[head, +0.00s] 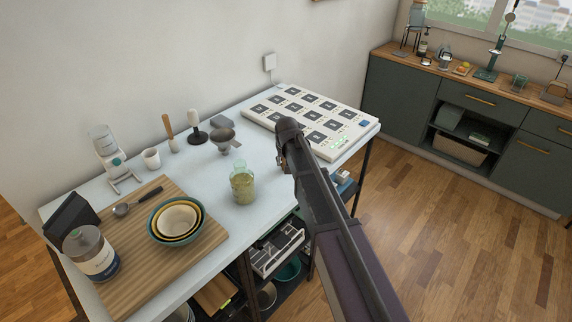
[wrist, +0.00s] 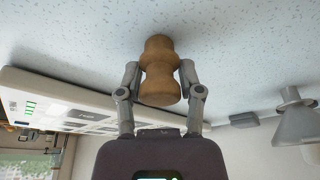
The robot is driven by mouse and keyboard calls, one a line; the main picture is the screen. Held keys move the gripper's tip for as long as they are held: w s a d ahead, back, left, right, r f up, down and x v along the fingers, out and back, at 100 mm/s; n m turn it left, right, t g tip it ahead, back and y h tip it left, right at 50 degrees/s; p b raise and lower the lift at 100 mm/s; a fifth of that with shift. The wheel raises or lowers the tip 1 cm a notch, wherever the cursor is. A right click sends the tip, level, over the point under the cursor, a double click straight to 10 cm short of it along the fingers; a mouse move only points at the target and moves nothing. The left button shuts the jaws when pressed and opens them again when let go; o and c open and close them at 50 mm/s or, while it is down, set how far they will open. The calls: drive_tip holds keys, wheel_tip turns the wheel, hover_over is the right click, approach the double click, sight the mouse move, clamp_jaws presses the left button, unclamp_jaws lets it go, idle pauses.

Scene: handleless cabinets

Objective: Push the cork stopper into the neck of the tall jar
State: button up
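The tall jar (head: 243,187) is clear glass with a greenish neck and yellowish contents. It stands upright near the front edge of the pale table, left of my gripper, and its neck is open. My gripper (wrist: 160,72) is shut on the cork stopper (wrist: 160,88), a brown waisted piece, with one finger against each side. The stopper's far end appears to be at the speckled tabletop; I cannot tell whether it touches. In the head view my gripper (head: 283,160) points down at the table, and my arm hides the stopper.
A white panel with dark squares (head: 312,118) lies just behind and right of my gripper. A grey scale-like stand (head: 223,138), a white cup (head: 151,158) and a wooden board (head: 150,262) with nested bowls (head: 176,219) are left. The table is clear between jar and gripper.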

drive_tip(key=shift+r, duration=0.15)
idle(0.3)
wheel_tip(320, 180, up, 3)
drive_tip(key=p, duration=0.3)
drive_tip(key=s+d, duration=0.1)
drive_tip(key=s, duration=0.4)
drive_tip(key=s+d+r+p, duration=0.1)
drive_tip(key=s, duration=0.4)
drive_tip(key=s+d+p, duration=0.1)
drive_tip(key=s, duration=0.4)
drive_tip(key=shift+s+r, duration=0.35)
